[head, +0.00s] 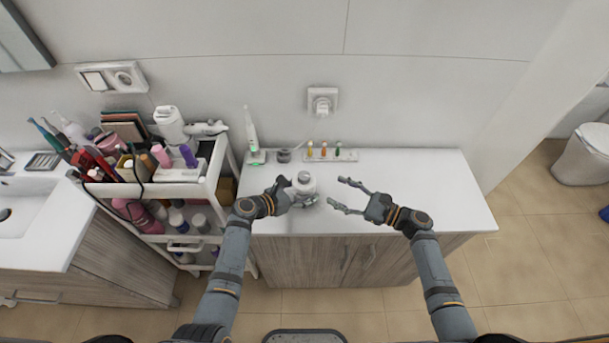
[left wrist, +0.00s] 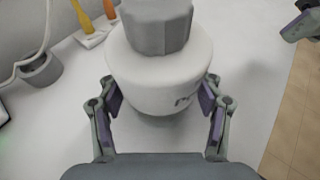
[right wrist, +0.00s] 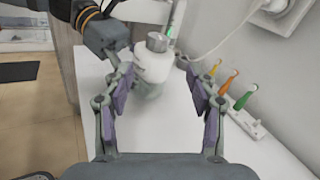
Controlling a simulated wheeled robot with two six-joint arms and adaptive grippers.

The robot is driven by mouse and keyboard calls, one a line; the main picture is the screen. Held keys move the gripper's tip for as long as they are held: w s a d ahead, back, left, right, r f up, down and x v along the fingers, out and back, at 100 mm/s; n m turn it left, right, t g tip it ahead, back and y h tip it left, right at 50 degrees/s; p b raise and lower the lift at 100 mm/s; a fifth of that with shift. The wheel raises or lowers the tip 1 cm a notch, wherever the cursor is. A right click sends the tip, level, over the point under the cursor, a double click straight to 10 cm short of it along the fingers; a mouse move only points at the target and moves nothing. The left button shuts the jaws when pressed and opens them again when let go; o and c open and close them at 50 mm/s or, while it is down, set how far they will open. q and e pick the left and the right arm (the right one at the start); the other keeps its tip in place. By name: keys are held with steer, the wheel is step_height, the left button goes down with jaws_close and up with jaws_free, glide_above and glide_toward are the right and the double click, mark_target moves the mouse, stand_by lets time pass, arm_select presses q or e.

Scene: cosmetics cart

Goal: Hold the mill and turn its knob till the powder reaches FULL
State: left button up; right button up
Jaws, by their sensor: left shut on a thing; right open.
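The mill (head: 303,184) stands on the white countertop near its front left part. It has a white body and a grey ribbed knob on top, clear in the left wrist view (left wrist: 158,70). My left gripper (head: 290,195) is shut on the mill's body, one finger on each side below the knob. My right gripper (head: 338,193) is open and empty, to the right of the mill and apart from it. In the right wrist view the mill (right wrist: 153,62) shows beyond the open fingers. The powder level and any FULL mark cannot be made out.
A white rack with several coloured brush heads (head: 331,155), a small grey cup (head: 284,156) and an electric toothbrush (head: 252,138) stand along the wall. A loaded cosmetics cart (head: 165,190) is at the left. The countertop's right part (head: 430,190) is clear.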

mark_target(310, 175)
steer(key=w+a+m, duration=0.1)
steer(key=a, duration=0.2)
steer(key=w+a+m, duration=0.1)
steer(key=w+a, duration=0.1)
steer(key=a, duration=0.2)
steer(key=w+a+m, duration=0.1)
steer(key=w+a, duration=0.1)
steer(key=a, duration=0.1)
steer(key=shift+w+a+r+t, duration=0.2)
steer(key=shift+r+t, duration=0.1)
steer(key=shift+r, duration=0.1)
steer(key=c, duration=1.2)
steer(key=shift+n+g, duration=0.3)
steer(key=shift+g, duration=0.1)
steer(key=n+g+y, duration=0.2)
steer(key=n+g, duration=0.1)
steer(key=g, duration=0.1)
steer(key=shift+w+f+n+g, duration=0.1)
steer(key=shift+n+g, duration=0.35)
steer(key=shift+g, duration=0.35)
steer(key=shift+w+f+n+g, duration=0.1)
steer(key=shift+n+g, duration=0.35)
steer(key=shift+g, duration=0.35)
